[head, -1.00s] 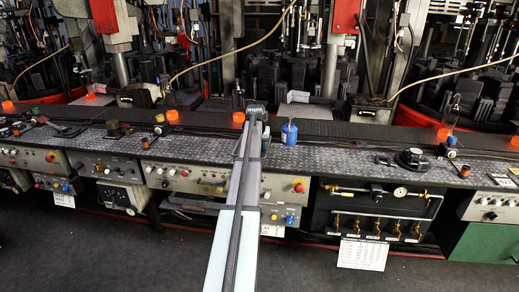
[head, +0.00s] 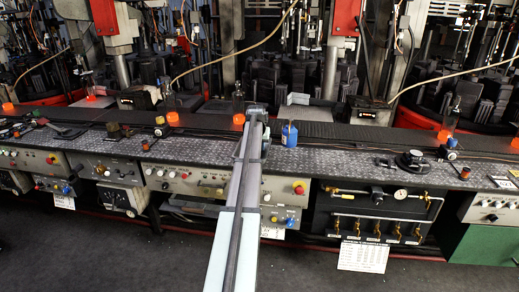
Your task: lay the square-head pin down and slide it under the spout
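My arm reaches from the bottom middle up to the long work ledge, and my gripper (head: 256,110) is at its far end, above the back of the ledge. The gripper is small and seen from behind, so its fingers and anything between them are hidden. I cannot make out the square-head pin or identify the spout in this view.
A blue bottle (head: 289,133) stands on the ledge just right of my gripper. Bottles with glowing orange bases stand along the back, one (head: 238,107) just left of the gripper. A black round fitting (head: 411,160) lies at right. Mould machines stand behind.

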